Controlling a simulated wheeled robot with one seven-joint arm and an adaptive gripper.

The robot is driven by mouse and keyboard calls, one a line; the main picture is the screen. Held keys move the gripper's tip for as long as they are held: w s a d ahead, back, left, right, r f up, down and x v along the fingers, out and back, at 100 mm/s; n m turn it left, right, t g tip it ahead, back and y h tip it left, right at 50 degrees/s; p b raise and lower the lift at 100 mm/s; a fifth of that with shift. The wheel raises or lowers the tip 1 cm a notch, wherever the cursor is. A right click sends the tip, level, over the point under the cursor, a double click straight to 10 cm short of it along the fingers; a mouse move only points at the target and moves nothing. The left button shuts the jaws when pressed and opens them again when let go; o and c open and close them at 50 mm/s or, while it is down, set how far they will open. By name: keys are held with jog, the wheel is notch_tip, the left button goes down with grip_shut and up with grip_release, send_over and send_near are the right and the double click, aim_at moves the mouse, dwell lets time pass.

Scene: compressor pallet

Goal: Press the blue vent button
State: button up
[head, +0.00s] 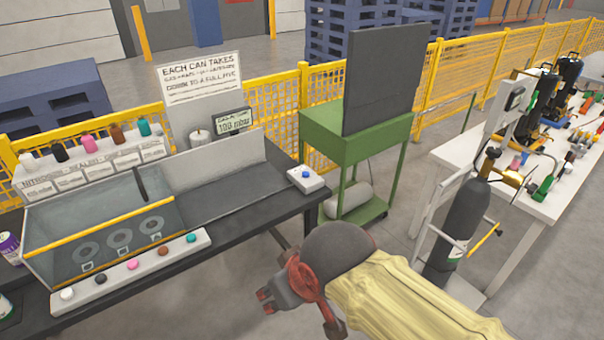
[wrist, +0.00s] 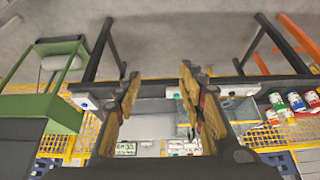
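The blue vent button (head: 305,174) sits on top of a small white box (head: 306,181) at the right end of the dark workbench. In the wrist view, which is upside down, the white box (wrist: 85,101) shows left of the fingers, with a small blue spot on it. My gripper (head: 265,301) is in front of the bench, nearer the camera than the box and apart from it. In the wrist view my gripper (wrist: 159,78) has its two fingers spread wide with nothing between them.
A glass-fronted tank (head: 108,235) and a strip of coloured buttons (head: 132,266) stand on the bench's left. A green stand (head: 357,135) with a dark panel is behind the box. A gas cylinder (head: 463,225) and white table are right. Open floor lies between.

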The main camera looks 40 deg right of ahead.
jog(key=c, duration=0.3)
dwell(0.4)
grip_shut()
dwell(1.4)
